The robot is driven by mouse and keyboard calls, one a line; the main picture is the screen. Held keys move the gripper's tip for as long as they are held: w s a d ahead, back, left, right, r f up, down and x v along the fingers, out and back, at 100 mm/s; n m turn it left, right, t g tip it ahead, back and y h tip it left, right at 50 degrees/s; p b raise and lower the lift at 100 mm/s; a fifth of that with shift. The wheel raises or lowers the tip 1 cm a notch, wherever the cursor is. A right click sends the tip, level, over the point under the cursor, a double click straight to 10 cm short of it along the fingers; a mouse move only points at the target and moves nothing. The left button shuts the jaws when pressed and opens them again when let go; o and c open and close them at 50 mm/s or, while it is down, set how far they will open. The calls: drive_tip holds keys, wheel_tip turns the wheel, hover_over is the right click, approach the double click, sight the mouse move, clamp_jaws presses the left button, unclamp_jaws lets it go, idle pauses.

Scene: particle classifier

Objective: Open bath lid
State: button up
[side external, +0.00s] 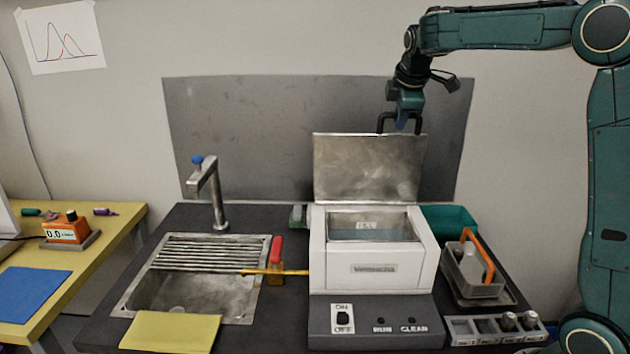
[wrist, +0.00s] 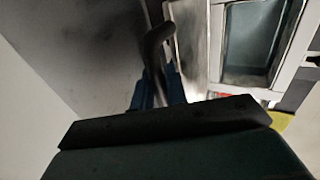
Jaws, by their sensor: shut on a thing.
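The bath (side external: 375,245) is a white box with a grey front panel, and its top opening is uncovered with bluish liquid inside. Its metal lid (side external: 367,168) stands raised, about upright, at the back edge. A dark handle (side external: 382,123) sits at the lid's upper right edge. My gripper (side external: 402,118) is above that edge, shut on the handle. In the wrist view the curved handle (wrist: 157,45) passes between the bluish fingers (wrist: 155,92), beside the bath opening (wrist: 254,40). The fingers are partly hidden by my gripper body.
A sink (side external: 190,285) with a tap (side external: 208,190) is on the left. A grey caddy with an orange handle (side external: 474,270), a green tray (side external: 450,219) and a vial rack (side external: 495,328) are on the right. A grey panel (side external: 250,120) stands behind.

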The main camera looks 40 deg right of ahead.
drive_tip(key=shift+w+d, duration=0.6)
drive_tip(key=shift+d, duration=0.05)
drive_tip(key=o, duration=0.7)
drive_tip(key=shift+a+r, duration=0.1)
drive_tip(key=shift+r, duration=0.05)
drive_tip(key=v, duration=0.6)
drive_tip(key=shift+s+a+r, duration=0.2)
drive_tip(key=shift+s+r, duration=0.05)
idle(0.5)
